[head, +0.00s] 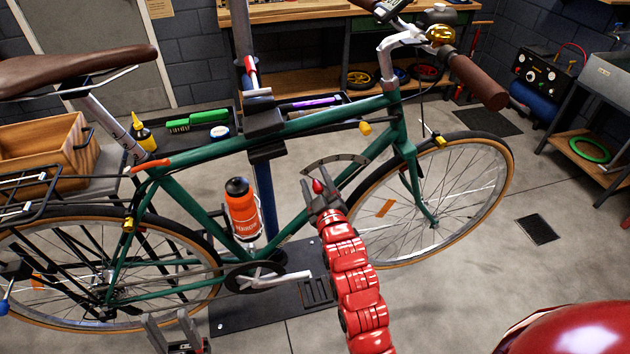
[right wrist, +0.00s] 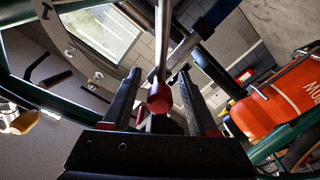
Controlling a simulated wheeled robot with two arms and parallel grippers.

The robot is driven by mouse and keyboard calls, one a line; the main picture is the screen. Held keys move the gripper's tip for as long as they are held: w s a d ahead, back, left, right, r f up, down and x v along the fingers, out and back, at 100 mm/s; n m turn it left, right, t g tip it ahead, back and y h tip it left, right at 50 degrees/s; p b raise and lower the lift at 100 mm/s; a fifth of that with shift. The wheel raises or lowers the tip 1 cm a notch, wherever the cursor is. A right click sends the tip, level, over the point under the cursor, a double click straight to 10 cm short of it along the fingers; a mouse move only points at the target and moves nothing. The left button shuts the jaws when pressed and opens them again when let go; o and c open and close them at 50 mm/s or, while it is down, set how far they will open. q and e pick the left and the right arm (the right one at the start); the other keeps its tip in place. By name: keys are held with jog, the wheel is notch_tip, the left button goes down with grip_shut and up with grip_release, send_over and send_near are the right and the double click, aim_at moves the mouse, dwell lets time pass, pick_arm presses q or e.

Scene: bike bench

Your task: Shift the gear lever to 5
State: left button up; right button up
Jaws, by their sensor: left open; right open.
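The gear lever has a red knob (head: 319,186) and stands by the bike's down tube, below a curved grey gear plate (head: 337,161). In the right wrist view the red knob (right wrist: 160,98) sits on a metal rod, between my fingers. A mark shows on the plate (right wrist: 72,45), but I cannot read which gear the lever is at. My right gripper (head: 322,197) is open around the knob, with a gap visible on both sides in the right wrist view (right wrist: 159,78). My left gripper (head: 176,333) is open and empty at the bottom edge of the head view, far from the lever.
The green bike frame (head: 195,208) hangs on a stand (head: 265,185). An orange bottle (head: 243,210) is left of the lever, and the front wheel (head: 455,195) is right. A yellow-ended part (head: 365,128) sticks out above the plate.

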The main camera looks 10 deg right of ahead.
jog(key=shift+s, duration=0.1)
jog(key=s+b, duration=0.1)
jog(key=s, duration=0.6)
jog(key=shift+s+d+f, duration=0.1)
jog(key=shift+s+d, duration=0.05)
jog(key=shift+s, duration=0.25)
jog(key=s+p, duration=0.5)
jog(key=s, duration=0.4)
jog(key=shift+s+d, duration=0.15)
jog(key=shift+s, duration=0.1)
